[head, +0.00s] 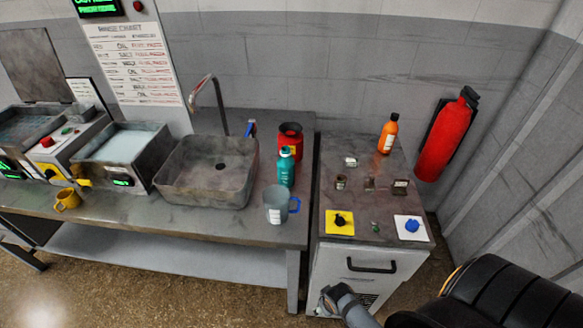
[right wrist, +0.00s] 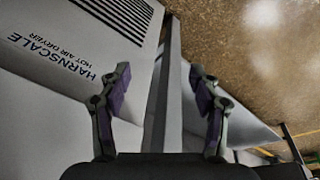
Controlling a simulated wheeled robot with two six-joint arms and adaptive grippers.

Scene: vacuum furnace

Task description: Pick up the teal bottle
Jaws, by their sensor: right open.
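The teal bottle (head: 286,168) stands upright on the metal bench (head: 235,226), right of the sink, with the red can (head: 290,138) close behind it and a grey-blue mug (head: 275,206) in front. My right gripper (head: 330,298) is low at the bottom of the head view, in front of the grey cabinet, well below and apart from the bottle. In the right wrist view my right gripper (right wrist: 160,82) is open with nothing between its purple-padded fingers. The bottle does not show there. My left gripper is not in view.
The sink (head: 207,185) with its curved tap lies left of the bottle. The cabinet (head: 355,262) to the right bears an orange bottle (head: 388,134), small jars, a yellow pad and a white pad. A red extinguisher (head: 447,138) hangs on the wall.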

